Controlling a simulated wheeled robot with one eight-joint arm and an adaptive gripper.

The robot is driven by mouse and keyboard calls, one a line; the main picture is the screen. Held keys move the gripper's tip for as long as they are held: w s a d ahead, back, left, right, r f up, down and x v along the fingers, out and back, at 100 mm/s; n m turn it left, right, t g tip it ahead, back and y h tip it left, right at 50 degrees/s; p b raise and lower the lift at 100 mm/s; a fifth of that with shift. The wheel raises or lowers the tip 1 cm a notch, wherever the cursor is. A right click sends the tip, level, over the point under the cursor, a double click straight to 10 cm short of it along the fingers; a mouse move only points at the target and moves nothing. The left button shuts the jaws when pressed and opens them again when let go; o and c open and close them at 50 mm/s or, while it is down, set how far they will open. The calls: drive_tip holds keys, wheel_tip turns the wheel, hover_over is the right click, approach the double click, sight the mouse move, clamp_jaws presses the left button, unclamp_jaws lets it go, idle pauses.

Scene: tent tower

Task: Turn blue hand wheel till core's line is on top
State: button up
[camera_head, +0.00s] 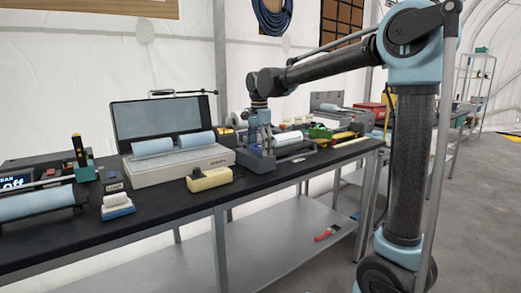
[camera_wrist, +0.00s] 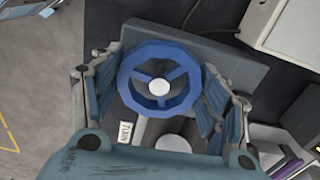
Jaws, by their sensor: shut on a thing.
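The blue hand wheel (camera_wrist: 160,83) shows from above in the wrist view, with spokes and a white hub. It is mounted on a grey stand (camera_wrist: 228,68). My gripper (camera_wrist: 156,75) straddles the wheel, one finger on each side, shut on its rim. In the head view my gripper (camera_head: 258,118) points down over the grey stand (camera_head: 256,161), and the wheel is hard to make out there. A pale cylinder, possibly the core (camera_wrist: 172,143), shows partly below the wheel beside a "TURN" label (camera_wrist: 126,131). I cannot make out any line on it.
An open case with pale blue rolls (camera_head: 180,166) stands left of the stand. Green and yellow tools (camera_head: 322,132) lie to the right.

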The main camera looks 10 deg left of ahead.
sight(260, 146)
drive_tip(key=o, duration=1.1)
wheel_tip(260, 146, up, 12)
drive_tip(key=shift+w, duration=0.1)
drive_tip(key=s+d+f+n, duration=0.1)
drive_tip(key=s+d+f, duration=0.25)
drive_tip(key=d, duration=0.55)
drive_tip(key=s+d+f+n+t, duration=0.15)
drive_tip(key=d+f, duration=0.25)
drive_tip(key=d, duration=0.5)
drive_tip(key=s+d+f+n, duration=0.2)
drive_tip(key=s+d+f, duration=0.15)
drive_tip(key=d, duration=0.65)
drive_tip(key=s+d+f+n, duration=0.1)
drive_tip(key=s+d+f, duration=0.3)
drive_tip(key=f, duration=0.3)
drive_tip(key=s+d+f+n, duration=0.1)
drive_tip(key=s+d+f, duration=0.3)
drive_tip(key=f, duration=0.3)
drive_tip(key=s+d+f+n, duration=0.1)
drive_tip(key=s+d+f, duration=0.4)
drive_tip(key=s+f, duration=0.1)
drive_tip(key=shift+s+f+n+t, duration=0.15)
drive_tip(key=shift+f+t, duration=0.05)
drive_tip(key=shift+f, duration=0.25)
drive_tip(key=shift+s+f+n+t, duration=0.1)
drive_tip(key=shift+s+f+t, duration=0.05)
drive_tip(key=shift+f, duration=0.3)
